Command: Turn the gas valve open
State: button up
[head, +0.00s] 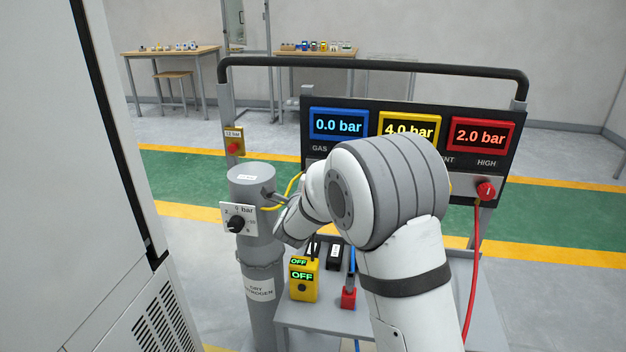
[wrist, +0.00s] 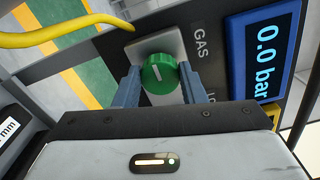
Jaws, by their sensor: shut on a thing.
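The gas valve is a green round knob (wrist: 159,75) with a white pointer mark, on a light plate beside the GAS label in the wrist view. My gripper (wrist: 160,88) has its two blue-grey fingers on either side of the knob and is shut on it. In the head view the valve and my fingertips are hidden behind my arm. The blue gas display (head: 338,124) reads 0.0 bar; it also shows in the wrist view (wrist: 264,50).
Yellow (head: 408,127) and red (head: 482,134) displays read 4.0 and 2.0 bar. A red knob (head: 486,190) is at the panel's right. A grey cylinder (head: 257,227) with a dial and a yellow OFF device (head: 304,279) stand left of my arm. A yellow hose (wrist: 55,33) passes near my gripper.

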jog(key=o, duration=1)
jog(key=shift+s, duration=0.1)
jog(key=s+a, duration=0.1)
jog(key=s, duration=0.6)
jog(key=shift+s+a, duration=0.25)
